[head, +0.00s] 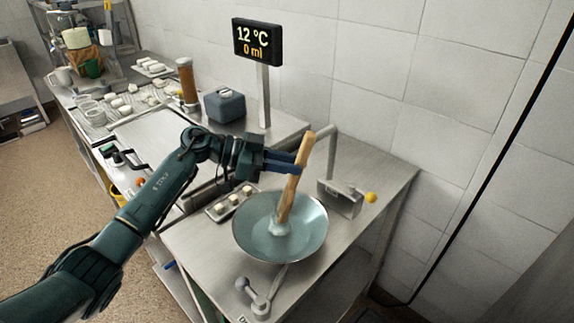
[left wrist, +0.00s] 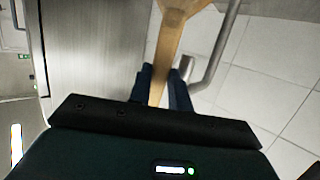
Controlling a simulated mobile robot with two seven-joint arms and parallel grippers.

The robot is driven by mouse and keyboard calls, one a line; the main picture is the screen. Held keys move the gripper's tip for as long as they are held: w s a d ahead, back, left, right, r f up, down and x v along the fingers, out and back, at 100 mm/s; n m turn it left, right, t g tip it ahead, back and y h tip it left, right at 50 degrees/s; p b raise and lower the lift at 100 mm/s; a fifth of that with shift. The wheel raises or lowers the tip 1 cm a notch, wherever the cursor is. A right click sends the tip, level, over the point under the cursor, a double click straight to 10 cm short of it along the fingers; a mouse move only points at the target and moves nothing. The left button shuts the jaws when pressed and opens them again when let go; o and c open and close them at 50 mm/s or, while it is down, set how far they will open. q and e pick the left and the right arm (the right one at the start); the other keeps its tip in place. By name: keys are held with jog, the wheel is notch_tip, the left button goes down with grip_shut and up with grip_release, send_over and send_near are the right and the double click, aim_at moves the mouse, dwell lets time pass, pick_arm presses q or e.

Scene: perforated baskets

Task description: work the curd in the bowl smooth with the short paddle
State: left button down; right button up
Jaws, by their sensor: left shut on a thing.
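A wide blue-grey bowl (head: 258,236) stands on the steel bench. A small pale lump of curd (head: 279,229) lies in its middle. My left gripper (head: 300,168) is shut on the wooden paddle (head: 292,190) above the bowl. The paddle is slightly tilted, and its lower end is at the curd. In the left wrist view the paddle (left wrist: 172,35) runs between the two dark fingers (left wrist: 163,88). The curd is hidden in that view. My right gripper is not in view.
A small tray (head: 231,206) with white pieces lies left of the bowl. A bent steel pipe with a box-like base (head: 340,198) and a yellow ball (head: 371,197) stand behind right. A lever-like metal fitting (head: 260,300) is in front.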

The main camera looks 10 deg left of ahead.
pick_arm(q)
jog(key=shift+s+f, duration=0.1)
jog(key=shift+s, duration=0.05)
jog(key=shift+s+d+p, duration=0.1)
jog(key=shift+s+p, duration=0.25)
jog(key=shift+s, duration=0.5)
jog(key=shift+w, duration=0.1)
jog(key=shift+w+b, duration=0.35)
jog(key=shift+w, duration=0.5)
jog(key=shift+s, duration=0.1)
jog(key=shift+s+p, duration=0.35)
jog(key=shift+s, duration=0.5)
jog(key=shift+w+b, duration=0.4)
jog(key=shift+w, duration=0.55)
